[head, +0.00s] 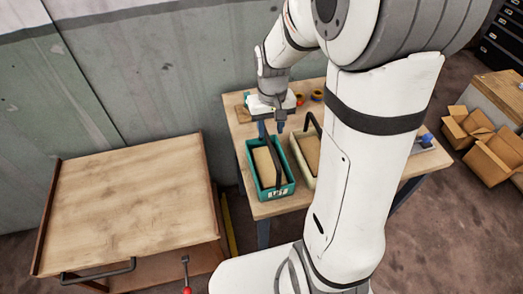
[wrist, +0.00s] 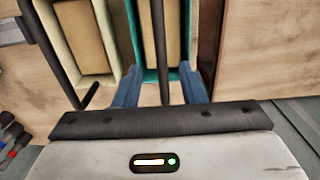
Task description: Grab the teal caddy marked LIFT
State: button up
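The teal caddy (head: 290,184) stands upright on the workbench, with a white marking on its front that is hard to read. It holds a tan block (head: 264,167) and has a dark bar handle (head: 273,158). In the wrist view, the caddy's teal rim (wrist: 137,45) and its handle (wrist: 159,50) also show. My gripper (head: 271,129) is at the caddy's back end. In the wrist view, the two blue fingers of my gripper (wrist: 160,75) are spread, one on each side of the handle's line, with gaps to it. Whether they are level with the handle is unclear.
A cream caddy (head: 308,175) with a dark handle stands close to the right of the teal one. Tape rolls (head: 317,95) lie farther back on the workbench (head: 268,208). A wooden cart (head: 130,210) stands to the left; its top is empty. Open cardboard boxes (head: 490,150) are at right.

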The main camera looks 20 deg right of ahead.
aim_at(270, 142)
jog(key=shift+f+p, duration=0.85)
jog(key=shift+f, duration=2.75)
jog(key=shift+c, duration=0.4)
grip_shut()
jog(key=shift+r, duration=0.1)
